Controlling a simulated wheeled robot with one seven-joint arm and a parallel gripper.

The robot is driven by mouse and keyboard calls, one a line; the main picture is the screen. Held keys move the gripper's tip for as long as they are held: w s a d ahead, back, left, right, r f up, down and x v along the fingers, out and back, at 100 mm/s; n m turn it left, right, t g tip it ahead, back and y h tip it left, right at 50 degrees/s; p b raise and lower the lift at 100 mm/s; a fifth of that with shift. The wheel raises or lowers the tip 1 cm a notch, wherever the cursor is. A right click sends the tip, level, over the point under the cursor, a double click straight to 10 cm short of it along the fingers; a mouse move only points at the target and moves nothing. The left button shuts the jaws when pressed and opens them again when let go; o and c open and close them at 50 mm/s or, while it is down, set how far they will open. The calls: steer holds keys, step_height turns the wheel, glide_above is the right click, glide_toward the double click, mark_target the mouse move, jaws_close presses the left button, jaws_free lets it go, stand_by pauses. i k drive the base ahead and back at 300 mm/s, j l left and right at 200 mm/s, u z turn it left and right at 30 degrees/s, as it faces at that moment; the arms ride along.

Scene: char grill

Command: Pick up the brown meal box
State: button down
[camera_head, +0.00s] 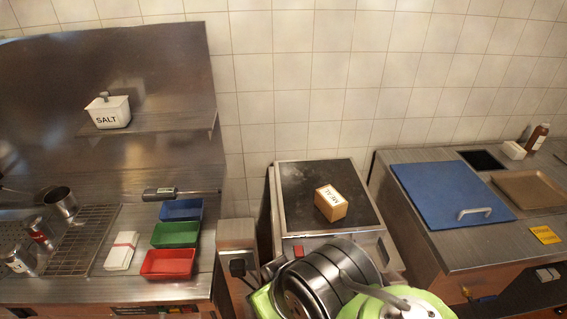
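The brown meal box (331,204) is a small box with a white label reading "MEAL" on top. It rests on the dark top plate (300,185) of a steel unit in the middle of the view, slightly turned. My arm shows at the bottom centre, just in front of this unit and below the box, as dark rounded links with green parts. No gripper fingers can be made out, and nothing touches the box.
Red (168,263), green (175,234) and blue (181,209) trays sit on the left counter. A white salt container (108,112) stands on a shelf above. A blue board (440,196) with a handle and a brown tray (531,189) lie on the right counter. The plate around the box is clear.

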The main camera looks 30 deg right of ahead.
mark_target(332, 204)
steer(key=z, duration=1.4)
steer(key=k+l+u, duration=0.4)
steer(key=l+u, duration=0.4)
steer(key=l, duration=0.25)
steer(key=l+u, duration=0.45)
steer(key=l, duration=0.2)
steer(key=i+l+u, duration=0.3)
steer(key=l, duration=0.25)
